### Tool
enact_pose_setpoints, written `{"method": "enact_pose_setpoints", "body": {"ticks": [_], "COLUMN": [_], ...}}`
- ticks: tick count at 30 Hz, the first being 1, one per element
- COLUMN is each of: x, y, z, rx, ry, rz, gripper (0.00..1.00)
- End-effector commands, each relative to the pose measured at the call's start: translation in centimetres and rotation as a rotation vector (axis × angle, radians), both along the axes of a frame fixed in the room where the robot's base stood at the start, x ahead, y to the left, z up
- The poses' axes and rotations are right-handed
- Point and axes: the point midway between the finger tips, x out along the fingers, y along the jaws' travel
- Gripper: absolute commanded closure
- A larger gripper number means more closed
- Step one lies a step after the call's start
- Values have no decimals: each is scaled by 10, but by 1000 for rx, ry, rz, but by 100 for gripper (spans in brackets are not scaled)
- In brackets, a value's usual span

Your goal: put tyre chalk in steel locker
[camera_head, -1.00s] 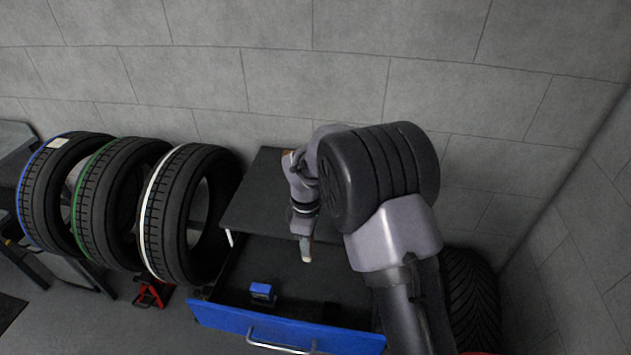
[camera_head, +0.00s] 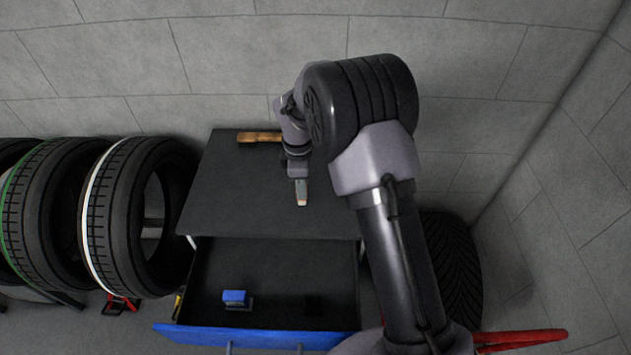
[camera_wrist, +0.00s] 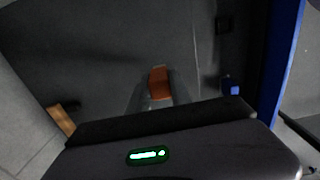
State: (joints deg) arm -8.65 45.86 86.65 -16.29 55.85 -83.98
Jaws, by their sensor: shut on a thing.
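My gripper (camera_head: 302,196) is shut on a small orange-brown block, which looks like the tyre chalk (camera_wrist: 159,83). In the wrist view the block sits between the two fingertips; in the head view only its pale tan end (camera_head: 302,203) shows. The gripper points down over the front part of a cabinet's black top (camera_head: 235,200); the height above it is hard to tell. I see nothing clearly identifiable as a steel locker, unless it is this cabinet. Its blue-fronted drawer (camera_head: 260,338) is open below the top.
A brown wooden piece (camera_head: 260,137) lies at the back of the top. Several tyres (camera_head: 125,215) stand left; another tyre (camera_head: 455,265) stands right. A wall is behind.

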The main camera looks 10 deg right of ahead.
Motion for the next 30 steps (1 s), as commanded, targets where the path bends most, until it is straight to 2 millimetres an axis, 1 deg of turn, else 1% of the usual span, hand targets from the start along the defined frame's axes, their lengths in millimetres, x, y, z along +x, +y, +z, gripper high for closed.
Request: {"method": "enact_pose_setpoints", "body": {"ticks": [1, 3, 6, 11, 15, 16, 22, 26, 27, 30], "x": [4, 9, 14, 19, 18, 18, 19, 19, 19, 19], "y": [-17, -36, -54, -72, -73, -73, -72, -72, -72, -72], "z": [-4, -6, -7, -8, -39, -43, -42, -46, -46, -46], "rx": [0, 0, 0, 0, -1, -1, 0, 0, 0, 0], "ry": [1, 1, 0, 0, 2, 2, 1, 1, 1, 1], "rz": [-6, -6, -3, -3, 1, 1, 0, 0, 0, 0], "gripper": [100, 100, 100, 100, 100, 100, 100, 100, 71, 53]}}
